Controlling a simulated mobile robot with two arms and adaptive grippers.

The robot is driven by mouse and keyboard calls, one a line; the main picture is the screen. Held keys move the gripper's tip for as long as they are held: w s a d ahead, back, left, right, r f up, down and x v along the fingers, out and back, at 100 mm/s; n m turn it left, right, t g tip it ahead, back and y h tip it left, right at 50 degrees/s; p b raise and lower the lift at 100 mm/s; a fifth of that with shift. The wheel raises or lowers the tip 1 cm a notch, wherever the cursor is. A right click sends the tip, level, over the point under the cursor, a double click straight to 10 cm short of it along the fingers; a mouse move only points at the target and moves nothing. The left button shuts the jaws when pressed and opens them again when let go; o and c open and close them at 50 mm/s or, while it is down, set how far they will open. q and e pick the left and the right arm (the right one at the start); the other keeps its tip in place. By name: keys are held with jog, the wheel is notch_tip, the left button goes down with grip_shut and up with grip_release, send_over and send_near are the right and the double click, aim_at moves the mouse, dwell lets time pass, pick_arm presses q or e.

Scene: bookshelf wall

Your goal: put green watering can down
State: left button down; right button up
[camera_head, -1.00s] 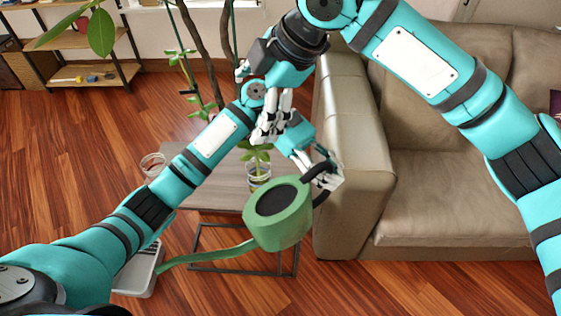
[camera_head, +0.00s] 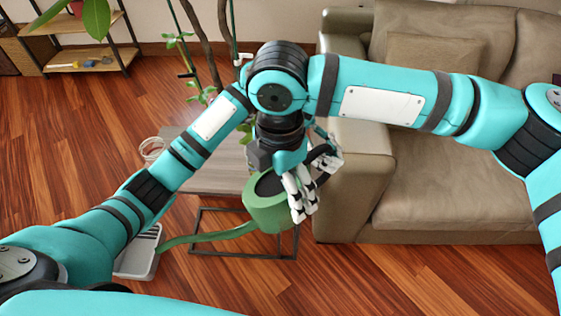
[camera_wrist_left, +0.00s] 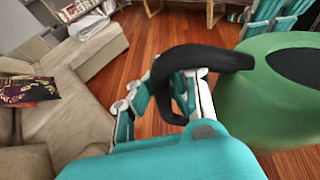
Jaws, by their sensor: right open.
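The green watering can (camera_head: 262,215) has a black handle, a dark top opening and a long thin spout reaching left. It shows in front of the small table, apparently held above the floor. My left gripper (camera_head: 330,158) is shut on its black handle at the can's right; the left wrist view shows the can (camera_wrist_left: 262,115) with the handle between the fingers. My right gripper (camera_head: 302,198) points down, open, with its fingers overlapping the can's right side in the head view; I cannot tell whether they touch it. My right wrist hides part of the can's top.
A small grey-brown table (camera_head: 218,165) with a dark metal frame stands behind the can; a clear glass (camera_head: 152,148) is at its left edge. A beige sofa (camera_head: 450,200) stands to the right. A white device (camera_head: 138,258) lies on the floor below the spout.

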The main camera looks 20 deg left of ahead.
pick_arm(q)
jog(key=shift+r, duration=0.1)
pick_arm(e)
jog(key=shift+f, duration=1.35)
jog(key=shift+c, duration=0.3)
jog(key=c, duration=1.5)
pick_arm(q)
jog(key=c, duration=1.4)
grip_release()
pick_arm(e)
jog(key=shift+r, duration=0.1)
pick_arm(q)
jog(key=shift+o, duration=0.2)
